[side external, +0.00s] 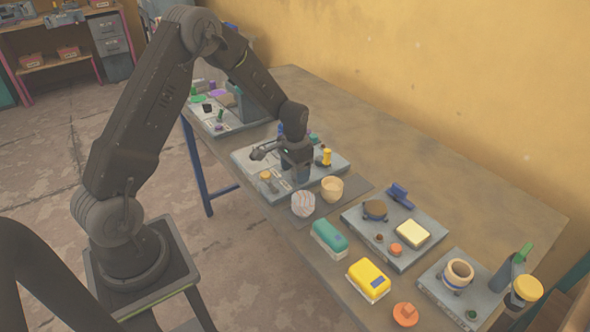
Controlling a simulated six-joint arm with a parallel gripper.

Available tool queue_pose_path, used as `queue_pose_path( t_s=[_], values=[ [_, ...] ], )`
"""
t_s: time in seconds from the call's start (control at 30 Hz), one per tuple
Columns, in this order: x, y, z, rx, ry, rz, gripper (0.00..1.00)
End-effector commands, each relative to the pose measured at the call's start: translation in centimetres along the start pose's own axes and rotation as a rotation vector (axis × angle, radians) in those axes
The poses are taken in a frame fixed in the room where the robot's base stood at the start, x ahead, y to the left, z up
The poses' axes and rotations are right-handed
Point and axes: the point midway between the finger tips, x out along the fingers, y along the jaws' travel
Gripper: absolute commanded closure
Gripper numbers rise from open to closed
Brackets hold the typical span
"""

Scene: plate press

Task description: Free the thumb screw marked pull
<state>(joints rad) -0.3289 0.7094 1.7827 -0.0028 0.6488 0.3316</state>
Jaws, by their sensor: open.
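My gripper (296,172) is over the middle grey plate (334,174) on the workbench, pointing down. It is open, but its fingertips are small and dark, and I cannot tell whether they touch anything. A yellow upright piece (326,157) stands on this plate just right of my gripper. A small tan knob (266,176) is on the plate to the left of it. No lettering is readable, so I cannot tell which part is the thumb screw marked pull. My gripper hides the middle of the plate.
A wooden cup (332,189) and a striped round piece (303,204) stand in front of the middle plate. A teal box (329,239), a yellow box (368,280) and an orange knob (405,314) line the front edge. The bench's back right (440,170) is clear.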

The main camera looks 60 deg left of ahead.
Motion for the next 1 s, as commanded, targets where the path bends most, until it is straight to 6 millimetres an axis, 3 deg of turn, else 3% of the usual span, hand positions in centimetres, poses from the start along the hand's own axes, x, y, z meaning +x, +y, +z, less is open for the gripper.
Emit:
queue_pose_path(
  t_s=[0.1,0.6,1.0],
  values=[
    [-0.01,0.0,0.0,0.0,0.0,0.0,0.35],
    [-0.05,0.01,0.0,0.0,0.0,0.0,0.83],
    [-0.03,0.01,-0.01,-0.077,-0.001,-0.001,0.83]
  ],
)
